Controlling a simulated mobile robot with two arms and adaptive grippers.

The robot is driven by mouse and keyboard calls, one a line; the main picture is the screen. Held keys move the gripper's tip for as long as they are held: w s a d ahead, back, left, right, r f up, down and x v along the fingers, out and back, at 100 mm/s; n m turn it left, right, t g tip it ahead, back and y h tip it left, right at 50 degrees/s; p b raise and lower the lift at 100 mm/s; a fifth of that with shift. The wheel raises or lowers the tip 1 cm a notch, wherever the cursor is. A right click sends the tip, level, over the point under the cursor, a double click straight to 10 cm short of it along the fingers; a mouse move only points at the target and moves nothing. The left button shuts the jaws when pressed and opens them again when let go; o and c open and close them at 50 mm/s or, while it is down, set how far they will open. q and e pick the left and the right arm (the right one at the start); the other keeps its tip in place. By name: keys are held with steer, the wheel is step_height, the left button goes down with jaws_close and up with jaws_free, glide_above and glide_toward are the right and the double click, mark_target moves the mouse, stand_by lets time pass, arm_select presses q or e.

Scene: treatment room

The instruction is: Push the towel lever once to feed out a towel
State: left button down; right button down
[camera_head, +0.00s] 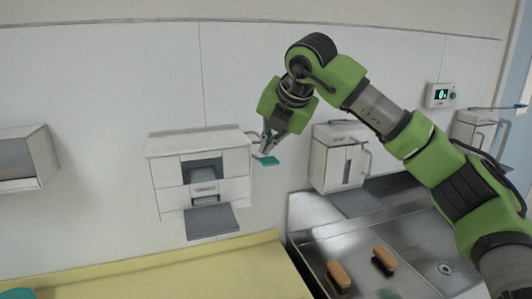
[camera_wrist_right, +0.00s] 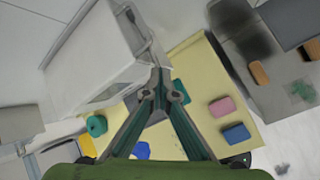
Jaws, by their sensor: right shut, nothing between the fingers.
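The white towel dispenser (camera_head: 172,170) hangs on the wall left of centre in the head view, with a dark recess and a grey tray below it. Its thin lever (camera_head: 254,136) sticks out from the right side; in the wrist view the lever (camera_wrist_right: 143,35) runs along the dispenser's side (camera_wrist_right: 88,50). My right gripper (camera_head: 268,152) is shut and empty, close beside the lever's right side. In the wrist view its fingertips (camera_wrist_right: 162,80) meet near the dispenser's lower edge; whether they touch the lever I cannot tell. My left gripper is not in view.
A white wall dispenser (camera_head: 327,163) with a looped handle is to the right, above a metal sink (camera_head: 420,235) with two brushes (camera_head: 338,274). A yellow counter (camera_head: 240,272) lies below. A pink block (camera_wrist_right: 221,106) and a blue block (camera_wrist_right: 236,133) lie on it.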

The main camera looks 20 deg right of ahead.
steer(key=shift+w+r, duration=0.1)
steer(key=shift+r, duration=0.5)
steer(key=shift+p, duration=0.3)
steer(key=r+p, duration=0.2)
steer(key=r, duration=0.1)
steer(key=r+p, duration=0.1)
steer(key=r, duration=0.1)
steer(key=shift+w+p, duration=0.35)
steer(key=shift+p, duration=0.05)
